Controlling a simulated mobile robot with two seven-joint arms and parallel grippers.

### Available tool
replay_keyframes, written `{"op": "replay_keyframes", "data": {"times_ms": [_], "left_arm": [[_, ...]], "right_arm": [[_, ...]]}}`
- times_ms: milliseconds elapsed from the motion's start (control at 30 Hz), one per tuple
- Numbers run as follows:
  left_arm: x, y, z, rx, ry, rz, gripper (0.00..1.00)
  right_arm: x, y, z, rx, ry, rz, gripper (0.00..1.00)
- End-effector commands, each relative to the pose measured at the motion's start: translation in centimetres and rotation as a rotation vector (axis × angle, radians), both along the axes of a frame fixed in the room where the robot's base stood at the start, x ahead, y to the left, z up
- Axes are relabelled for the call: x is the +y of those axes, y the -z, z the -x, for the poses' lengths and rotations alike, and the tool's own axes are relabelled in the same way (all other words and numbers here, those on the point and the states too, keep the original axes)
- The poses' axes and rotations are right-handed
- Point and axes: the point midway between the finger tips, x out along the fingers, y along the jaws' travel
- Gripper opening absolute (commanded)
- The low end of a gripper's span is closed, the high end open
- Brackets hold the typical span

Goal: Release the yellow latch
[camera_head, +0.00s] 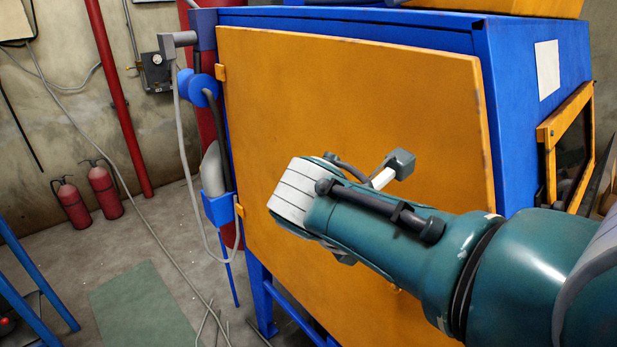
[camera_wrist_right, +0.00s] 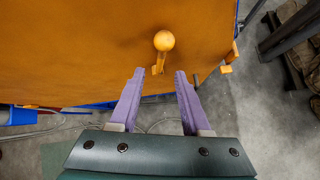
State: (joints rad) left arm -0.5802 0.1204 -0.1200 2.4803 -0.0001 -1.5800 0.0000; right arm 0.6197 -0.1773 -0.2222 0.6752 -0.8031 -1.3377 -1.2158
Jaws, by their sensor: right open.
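The yellow latch (camera_wrist_right: 164,41), a round ball knob with a small tab below it, shows on the orange door (camera_wrist_right: 80,45) in the right wrist view. My right gripper (camera_wrist_right: 159,75) has its two purple fingers spread apart. The knob is just beyond the fingertips, roughly in line with the gap, and nothing is held. In the head view the orange door (camera_head: 350,90) is on the front of the blue cabinet (camera_head: 535,100). There my right arm covers the lower right of the door, hiding the latch and my right fingers. My left gripper is not in view.
Grey and blue hose fittings (camera_head: 205,90) run along the cabinet's left edge. A framed window (camera_head: 567,140) hangs on its right side. Red fire extinguishers (camera_head: 103,188) stand by the wall. The floor (camera_head: 165,240) at left is mostly clear, with cables across it.

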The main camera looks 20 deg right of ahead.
Motion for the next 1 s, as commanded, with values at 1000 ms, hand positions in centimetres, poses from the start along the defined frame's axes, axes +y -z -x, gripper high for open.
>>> {"op": "replay_keyframes", "data": {"times_ms": [1000], "left_arm": [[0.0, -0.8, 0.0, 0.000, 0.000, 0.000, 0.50]], "right_arm": [[1.8, -1.9, 0.7, 0.001, 0.000, 0.001, 0.47]]}}
